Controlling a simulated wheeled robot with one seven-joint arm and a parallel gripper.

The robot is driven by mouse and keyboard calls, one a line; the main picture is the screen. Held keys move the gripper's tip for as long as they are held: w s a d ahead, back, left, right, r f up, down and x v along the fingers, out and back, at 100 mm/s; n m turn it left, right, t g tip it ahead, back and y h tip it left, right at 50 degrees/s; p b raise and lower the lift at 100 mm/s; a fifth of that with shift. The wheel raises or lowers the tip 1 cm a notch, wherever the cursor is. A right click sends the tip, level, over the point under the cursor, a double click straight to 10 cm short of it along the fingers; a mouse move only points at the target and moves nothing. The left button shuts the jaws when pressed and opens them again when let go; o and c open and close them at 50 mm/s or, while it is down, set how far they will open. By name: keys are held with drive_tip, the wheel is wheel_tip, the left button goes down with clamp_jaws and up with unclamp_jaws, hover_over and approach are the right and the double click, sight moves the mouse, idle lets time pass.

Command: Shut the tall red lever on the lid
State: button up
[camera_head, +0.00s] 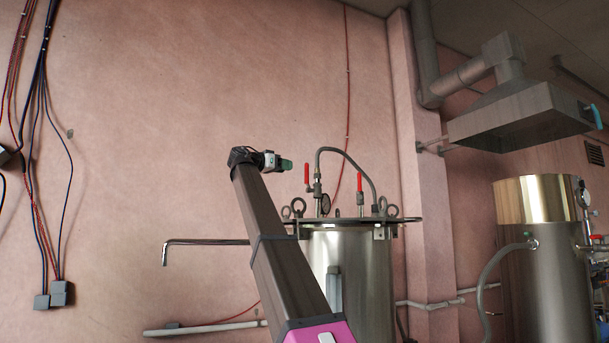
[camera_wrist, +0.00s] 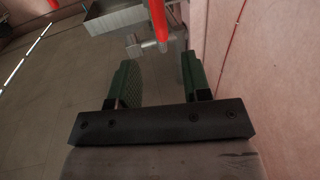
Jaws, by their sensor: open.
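A steel tank's round lid (camera_head: 375,219) carries two upright red levers. The left red lever (camera_head: 307,173) stands higher, on a valve by the hose. The right red lever (camera_head: 360,183) stands lower, on its own fitting. My gripper (camera_head: 287,164) is just left of the higher lever, at about its height. In the wrist view, my gripper (camera_wrist: 157,62) has its green fingers apart with nothing between them. A red lever (camera_wrist: 159,20) and its metal valve (camera_wrist: 150,45) show beyond the fingertips, roughly in line with the gap. I see no contact.
A dark hose (camera_head: 345,154) arches over the lid behind the levers. Lifting eyes (camera_head: 299,205) and a gauge (camera_head: 325,204) stand on the lid. A bent pipe (camera_head: 205,241) sticks out left. The pink wall is behind. A second tank (camera_head: 545,260) stands right, under a hood (camera_head: 520,117).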

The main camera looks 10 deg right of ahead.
sight(307, 170)
drive_tip(key=x, duration=1)
drive_tip(key=shift+w+d, duration=0.25)
drive_tip(key=shift+d, duration=0.1)
drive_tip(key=shift+c, duration=0.2)
clamp_jaws()
